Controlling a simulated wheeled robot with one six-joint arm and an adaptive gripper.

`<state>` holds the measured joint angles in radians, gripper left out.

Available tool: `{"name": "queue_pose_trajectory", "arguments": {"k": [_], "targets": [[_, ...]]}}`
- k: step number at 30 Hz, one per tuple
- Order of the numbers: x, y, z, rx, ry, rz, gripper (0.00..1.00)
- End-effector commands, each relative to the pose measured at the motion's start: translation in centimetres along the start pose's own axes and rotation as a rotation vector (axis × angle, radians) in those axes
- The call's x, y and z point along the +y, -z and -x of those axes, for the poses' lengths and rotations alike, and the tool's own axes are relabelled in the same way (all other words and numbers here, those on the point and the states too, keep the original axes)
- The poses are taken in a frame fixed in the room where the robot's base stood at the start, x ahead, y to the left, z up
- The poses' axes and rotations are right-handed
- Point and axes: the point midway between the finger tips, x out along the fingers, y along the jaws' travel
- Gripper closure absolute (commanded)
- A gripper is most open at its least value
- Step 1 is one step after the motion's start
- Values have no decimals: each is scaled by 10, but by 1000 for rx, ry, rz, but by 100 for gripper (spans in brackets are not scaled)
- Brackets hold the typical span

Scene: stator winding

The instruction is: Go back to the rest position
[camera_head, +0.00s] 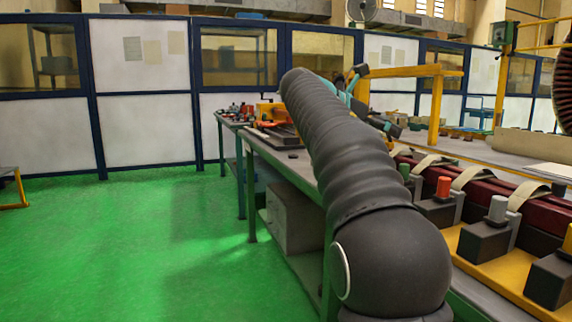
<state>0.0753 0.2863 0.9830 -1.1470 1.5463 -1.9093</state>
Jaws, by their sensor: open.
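My arm, in a ribbed black sleeve, rises from the bottom right of the head view and reaches away over the workbench, leaning left. Teal and dark parts (352,98) show just behind and right of its upper end. They are partly hidden by the sleeve, and I cannot tell if they belong to my wrist. I cannot make out my gripper's fingers, and no held thing shows.
A long grey workbench (283,163) runs along the left of my arm, with orange tools (269,111) at its far end. At right is a yellow fixture (488,250) with dark red bars (490,198) and straps. The green floor (140,250) at left is clear.

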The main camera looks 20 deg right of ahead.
Motion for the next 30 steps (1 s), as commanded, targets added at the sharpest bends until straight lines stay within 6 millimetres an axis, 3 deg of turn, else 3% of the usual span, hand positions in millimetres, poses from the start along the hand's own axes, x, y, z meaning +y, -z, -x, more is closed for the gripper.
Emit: {"name": "queue_pose_trajectory", "arguments": {"k": [5,11,20,30], "targets": [[-6,8,4,34,-30,-50,30],[-35,54,18,203,-122,-280,30],[-101,162,51,577,-127,-734,30],[-196,304,89,998,151,-1276,30]]}}
